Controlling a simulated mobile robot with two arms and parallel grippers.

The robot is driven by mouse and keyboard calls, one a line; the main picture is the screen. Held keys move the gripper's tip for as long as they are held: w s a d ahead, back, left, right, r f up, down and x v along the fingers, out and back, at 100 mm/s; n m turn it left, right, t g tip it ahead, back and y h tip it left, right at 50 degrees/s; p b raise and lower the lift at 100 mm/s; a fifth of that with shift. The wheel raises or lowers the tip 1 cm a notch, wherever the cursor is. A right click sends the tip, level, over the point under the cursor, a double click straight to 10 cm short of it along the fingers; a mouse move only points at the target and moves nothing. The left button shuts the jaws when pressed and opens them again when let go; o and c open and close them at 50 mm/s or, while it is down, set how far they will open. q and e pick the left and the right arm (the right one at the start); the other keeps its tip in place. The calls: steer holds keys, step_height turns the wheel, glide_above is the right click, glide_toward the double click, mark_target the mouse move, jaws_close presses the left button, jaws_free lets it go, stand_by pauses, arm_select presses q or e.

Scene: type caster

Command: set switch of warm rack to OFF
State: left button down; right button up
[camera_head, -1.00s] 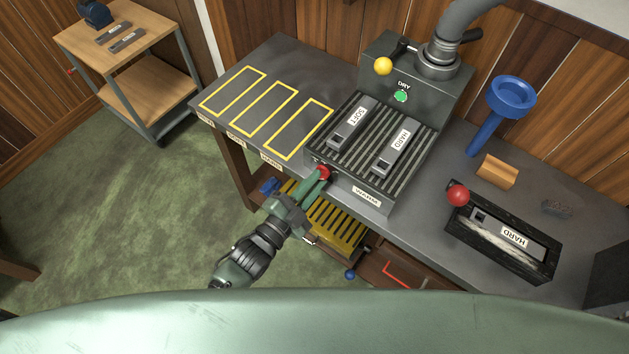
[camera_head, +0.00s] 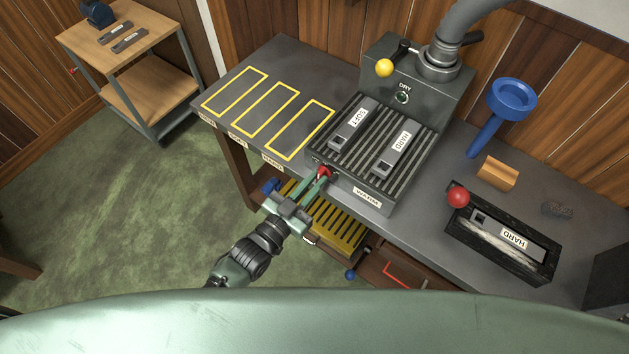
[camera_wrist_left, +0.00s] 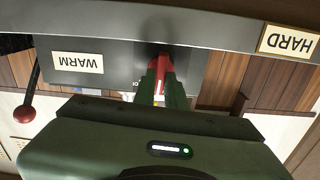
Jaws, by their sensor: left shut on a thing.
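The warm rack (camera_head: 352,183) is a dark ribbed unit on the bench, with a WARM label (camera_head: 367,196) on its front face. That label also shows upside down in the left wrist view (camera_wrist_left: 77,62). Its red switch (camera_head: 325,170) is at the front left corner and shows between my fingers in the left wrist view (camera_wrist_left: 160,76). My left gripper (camera_head: 321,178) is shut on the red switch. The fingers partly cover it, and I cannot read its markings. Two grey blocks, labelled SOFT (camera_head: 347,131) and HARD (camera_head: 391,157), lie on the rack. My right gripper is not in view.
A black tray (camera_head: 459,240) with a red ball handle is at the right. A yellow slatted rack (camera_head: 340,228) sits below the bench edge.

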arm_select(q)
steer(key=shift+n, duration=0.4)
steer(key=c, duration=1.5)
jaws_free()
steer(key=shift+o, duration=0.2)
steer(key=b+v, duration=0.1)
steer(key=v, duration=0.7)
steer(key=shift+w, duration=0.1)
